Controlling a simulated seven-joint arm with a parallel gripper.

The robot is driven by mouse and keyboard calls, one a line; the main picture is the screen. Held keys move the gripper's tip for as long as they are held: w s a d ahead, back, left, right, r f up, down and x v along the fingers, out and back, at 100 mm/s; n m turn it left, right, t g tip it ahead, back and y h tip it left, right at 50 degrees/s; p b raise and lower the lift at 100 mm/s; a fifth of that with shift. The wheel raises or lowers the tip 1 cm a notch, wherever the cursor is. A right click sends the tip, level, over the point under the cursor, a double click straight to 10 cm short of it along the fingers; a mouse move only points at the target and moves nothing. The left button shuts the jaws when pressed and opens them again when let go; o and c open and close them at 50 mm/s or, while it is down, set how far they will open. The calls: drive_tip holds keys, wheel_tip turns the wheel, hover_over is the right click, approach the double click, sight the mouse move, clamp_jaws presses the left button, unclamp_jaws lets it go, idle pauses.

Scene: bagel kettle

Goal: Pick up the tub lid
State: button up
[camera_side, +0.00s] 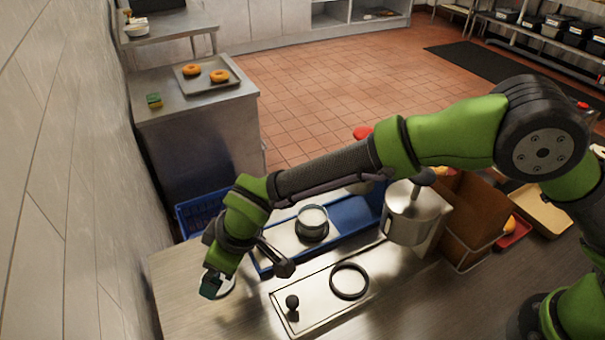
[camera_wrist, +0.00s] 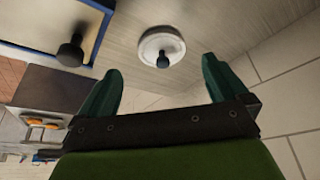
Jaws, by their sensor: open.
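The tub lid appears to be a round white disc (camera_wrist: 150,40) with a dark knob, lying flat on the counter in the wrist view. In the side view only part of its pale edge (camera_side: 228,286) shows behind my gripper (camera_side: 212,284). My gripper (camera_wrist: 161,66) is open and empty, with its two dark green fingers spread wide. In the wrist view the lid lies between and just beyond the fingertips, with no visible contact. The height between fingers and knob is hard to tell.
A blue-edged tray (camera_side: 350,214) holding a round container (camera_side: 312,220) lies right of my gripper. A steel panel with a black ring (camera_side: 349,281) and knob (camera_side: 292,302) is nearer. A steel pot (camera_side: 413,212) stands farther right. The tiled wall (camera_side: 60,200) is close on the left.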

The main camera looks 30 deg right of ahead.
drive_tip(key=shift+x, duration=2)
drive_tip(key=shift+s, duration=0.2)
drive_tip(key=c, duration=1.1)
